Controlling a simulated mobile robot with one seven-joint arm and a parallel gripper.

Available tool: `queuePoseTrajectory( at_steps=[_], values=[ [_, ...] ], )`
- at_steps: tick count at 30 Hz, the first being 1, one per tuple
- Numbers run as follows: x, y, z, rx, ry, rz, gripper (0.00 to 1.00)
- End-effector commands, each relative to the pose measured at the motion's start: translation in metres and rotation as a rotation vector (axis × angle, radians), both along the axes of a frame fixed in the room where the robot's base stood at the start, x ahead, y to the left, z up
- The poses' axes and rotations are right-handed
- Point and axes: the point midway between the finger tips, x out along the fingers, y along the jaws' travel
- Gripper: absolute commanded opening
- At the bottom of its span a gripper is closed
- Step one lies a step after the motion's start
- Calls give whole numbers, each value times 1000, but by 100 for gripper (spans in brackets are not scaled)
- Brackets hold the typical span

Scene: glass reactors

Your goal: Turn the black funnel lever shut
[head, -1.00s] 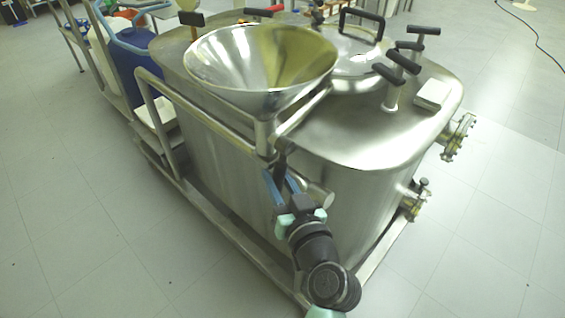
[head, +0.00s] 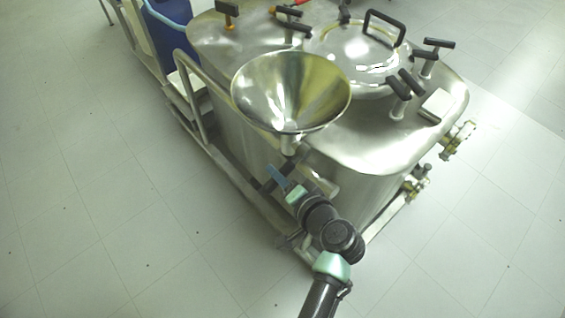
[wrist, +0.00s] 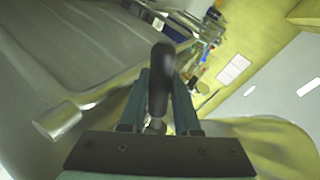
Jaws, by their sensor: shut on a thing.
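The steel funnel (head: 290,95) stands at the near side of the steel vessel, with its outlet pipe below. The black funnel lever (wrist: 160,80) lies between the two teal fingers of my gripper (wrist: 160,95) in the wrist view. My gripper is shut on it, and the lever's black grip points up in that picture. In the head view my gripper (head: 278,178) is just below the funnel outlet. A dark piece (head: 266,186) shows at the left of the fingers there, probably the lever. The valve itself is mostly hidden by my gripper.
The vessel (head: 370,140) has a round lid (head: 360,60) and several black-handled clamps on top. A frame rail (head: 188,85) runs along its left side. A steel pipe stub (wrist: 58,121) is close at the gripper's left. Floor is clear at the left.

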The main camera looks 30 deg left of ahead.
Motion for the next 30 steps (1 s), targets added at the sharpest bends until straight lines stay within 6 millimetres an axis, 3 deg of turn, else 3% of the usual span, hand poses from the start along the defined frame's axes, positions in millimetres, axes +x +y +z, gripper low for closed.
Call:
queuePoseTrajectory(
  at_steps=[2, 15, 30],
  values=[
    [-1, 0, 12, 23, 65, -1, 0],
    [-5, 1, 28, 113, 317, 1, 0],
    [-5, 2, 30, 137, 374, -1, 0]
  ],
)
